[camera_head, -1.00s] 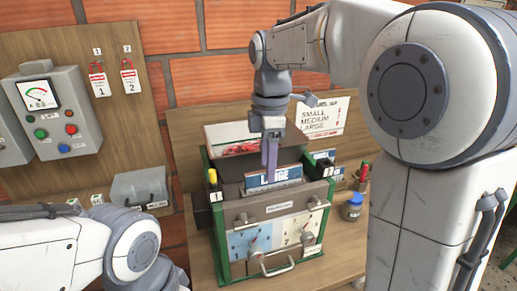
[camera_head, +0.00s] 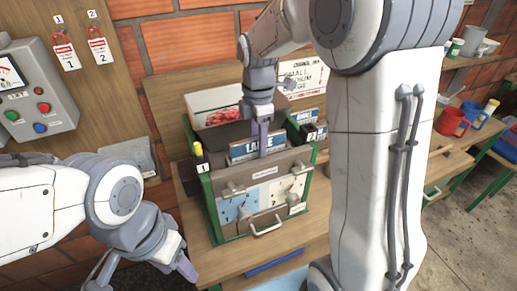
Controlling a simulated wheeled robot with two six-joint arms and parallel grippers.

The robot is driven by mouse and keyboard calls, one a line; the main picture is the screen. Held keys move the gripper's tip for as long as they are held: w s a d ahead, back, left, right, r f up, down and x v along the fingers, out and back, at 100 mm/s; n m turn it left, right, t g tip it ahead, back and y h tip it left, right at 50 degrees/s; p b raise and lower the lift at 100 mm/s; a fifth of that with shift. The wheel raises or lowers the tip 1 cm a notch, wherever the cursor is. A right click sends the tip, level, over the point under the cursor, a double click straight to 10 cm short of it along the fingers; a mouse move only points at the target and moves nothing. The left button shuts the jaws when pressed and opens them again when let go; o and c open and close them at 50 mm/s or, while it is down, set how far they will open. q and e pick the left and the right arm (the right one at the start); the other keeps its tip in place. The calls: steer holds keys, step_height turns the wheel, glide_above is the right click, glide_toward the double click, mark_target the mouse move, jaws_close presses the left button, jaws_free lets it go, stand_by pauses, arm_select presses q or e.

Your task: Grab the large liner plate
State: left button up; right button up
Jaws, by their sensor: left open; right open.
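The large liner plate (camera_head: 241,148), with a blue label reading LARGE, stands upright in the top of the green-framed machine. My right gripper (camera_head: 263,151) points down from above. Its purple fingers overlap the right part of the label, hiding some letters. It is open, and I cannot tell whether the fingers straddle the plate or touch it. My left gripper (camera_head: 185,268) is open and empty, low in front of the machine's left side.
Other blue-labelled plates (camera_head: 313,130) stand to the right of the large one. A grey control box (camera_head: 38,95) hangs at left. Red and blue mugs (camera_head: 452,121) sit on the right bench.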

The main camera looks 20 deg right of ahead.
steer(key=shift+f, duration=0.25)
jaws_close()
steer(key=shift+r, duration=0.1)
stand_by(1.2)
